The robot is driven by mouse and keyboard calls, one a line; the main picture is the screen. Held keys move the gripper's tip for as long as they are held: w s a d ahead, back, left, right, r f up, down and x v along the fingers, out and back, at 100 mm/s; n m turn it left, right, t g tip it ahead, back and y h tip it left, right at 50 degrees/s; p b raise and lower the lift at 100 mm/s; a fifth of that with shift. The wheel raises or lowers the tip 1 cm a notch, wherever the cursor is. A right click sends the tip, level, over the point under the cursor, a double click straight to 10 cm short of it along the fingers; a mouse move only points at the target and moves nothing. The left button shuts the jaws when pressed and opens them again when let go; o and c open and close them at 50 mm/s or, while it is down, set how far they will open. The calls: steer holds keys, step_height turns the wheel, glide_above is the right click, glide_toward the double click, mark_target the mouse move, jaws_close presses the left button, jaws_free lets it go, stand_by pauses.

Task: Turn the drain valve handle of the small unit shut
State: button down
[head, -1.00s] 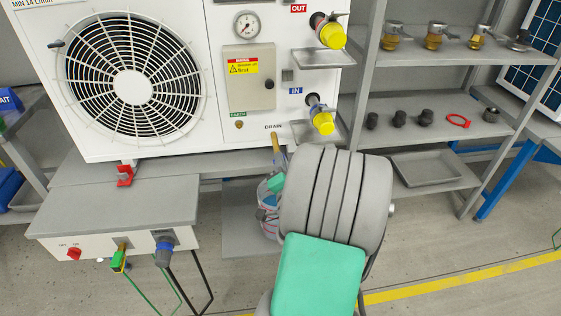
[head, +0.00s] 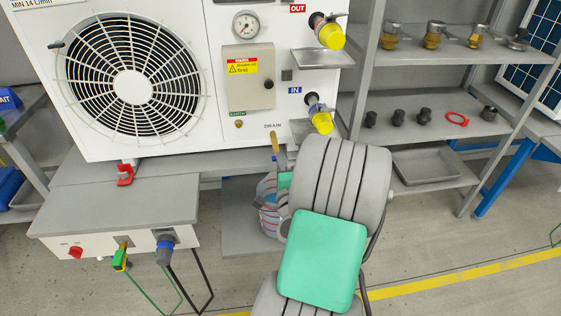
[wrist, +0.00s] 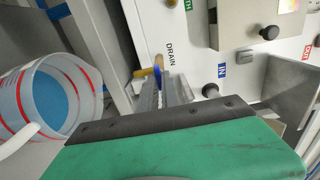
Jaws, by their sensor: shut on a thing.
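The small unit is the white box with a fan grille (head: 133,88). Its drain valve (head: 275,142) shows as a brass-yellow piece just below the DRAIN label. In the wrist view the brass part (wrist: 146,72) sits left of my fingertips, and a narrow blue part, which looks like the handle (wrist: 158,66), shows at the fingertips. My gripper (wrist: 166,84) is shut on the handle; the fingers hide most of it. In the head view my arm covers the fingers. The handle's exact angle cannot be told.
A bucket with red stripes and blue liquid (wrist: 50,95) stands below the drain, close to my gripper; it also shows in the head view (head: 267,205). The IN port has a yellow-handled valve (head: 320,120) above a small tray. A shelf rack (head: 435,130) stands to the right.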

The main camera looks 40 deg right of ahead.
stand_by(0.4)
steer(key=c, duration=1.6)
jaws_free()
steer(key=shift+o, duration=0.2)
steer(key=b+v, duration=0.1)
steer(key=v, duration=0.6)
steer(key=shift+s+a+b, duration=0.25)
steer(key=shift+b, duration=0.15)
